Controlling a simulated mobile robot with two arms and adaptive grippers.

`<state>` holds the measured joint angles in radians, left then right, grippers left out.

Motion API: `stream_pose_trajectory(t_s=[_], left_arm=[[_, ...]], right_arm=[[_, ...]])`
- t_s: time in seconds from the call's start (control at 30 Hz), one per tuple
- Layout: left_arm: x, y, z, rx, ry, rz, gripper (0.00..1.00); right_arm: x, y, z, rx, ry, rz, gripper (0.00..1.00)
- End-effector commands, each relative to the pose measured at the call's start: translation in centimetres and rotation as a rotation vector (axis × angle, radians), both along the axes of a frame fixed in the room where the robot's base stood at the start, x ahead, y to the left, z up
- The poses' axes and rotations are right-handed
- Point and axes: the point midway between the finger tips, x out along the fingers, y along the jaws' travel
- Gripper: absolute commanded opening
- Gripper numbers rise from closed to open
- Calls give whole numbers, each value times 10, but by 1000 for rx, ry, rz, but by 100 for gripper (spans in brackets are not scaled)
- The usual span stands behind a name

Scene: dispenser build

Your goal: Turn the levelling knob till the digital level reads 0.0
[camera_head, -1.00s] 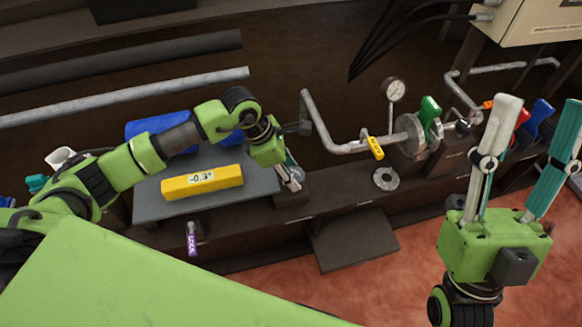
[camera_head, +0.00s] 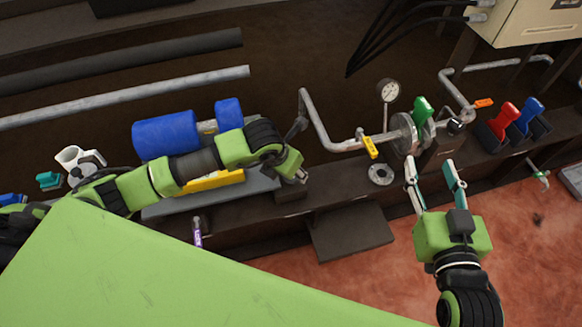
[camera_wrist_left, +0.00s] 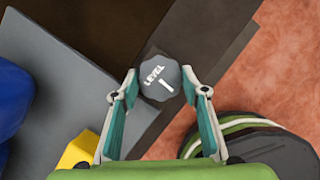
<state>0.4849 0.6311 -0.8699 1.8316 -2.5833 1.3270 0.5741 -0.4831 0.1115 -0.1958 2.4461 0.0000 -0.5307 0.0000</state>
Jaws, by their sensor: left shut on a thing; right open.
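The levelling knob (camera_wrist_left: 158,78) is dark grey, lobed and marked LEVEL with a white line. It shows in the left wrist view between the fingertips of my left gripper (camera_wrist_left: 160,88), which is shut on it. In the head view, my left gripper (camera_head: 298,176) hides the knob at the plate's right end. The yellow digital level (camera_head: 214,182) lies on the grey plate (camera_head: 165,210). My left arm covers its display, so the reading is hidden. A yellow corner (camera_wrist_left: 78,150) shows in the left wrist view. My right gripper (camera_head: 430,170) is open and empty.
A blue motor (camera_head: 165,138) stands behind the level. A purple LOCK tag (camera_head: 197,238) hangs at the plate's front. Pipes with a gauge (camera_head: 388,92), a green-handled valve (camera_head: 421,112) and a yellow lever (camera_head: 370,147) lie right. Red floor is open in front.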

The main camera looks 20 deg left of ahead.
Motion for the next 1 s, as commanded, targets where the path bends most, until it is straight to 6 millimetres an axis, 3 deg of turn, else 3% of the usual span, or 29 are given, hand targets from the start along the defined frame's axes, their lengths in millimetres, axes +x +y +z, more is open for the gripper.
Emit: stream_pose_trajectory(t_s=[0.3, 0.77, 0.8, 0.83, 1.0], left_arm=[[0, -1, 0, -2, 0, 92, 19], [0, -1, 0, -1, 1, 102, 19], [0, -1, 0, -1, 1, 102, 49], [0, -1, 0, -1, 1, 102, 56], [0, 0, 0, 1, 2, 103, 57]], right_arm=[[-6, -4, -19, -22, 90, -5, 44], [-6, -5, -22, -25, 102, -6, 44], [-6, -5, -22, -25, 102, -7, 44], [-6, -5, -22, -25, 102, -7, 44], [-6, -5, -22, -25, 102, -7, 44]])
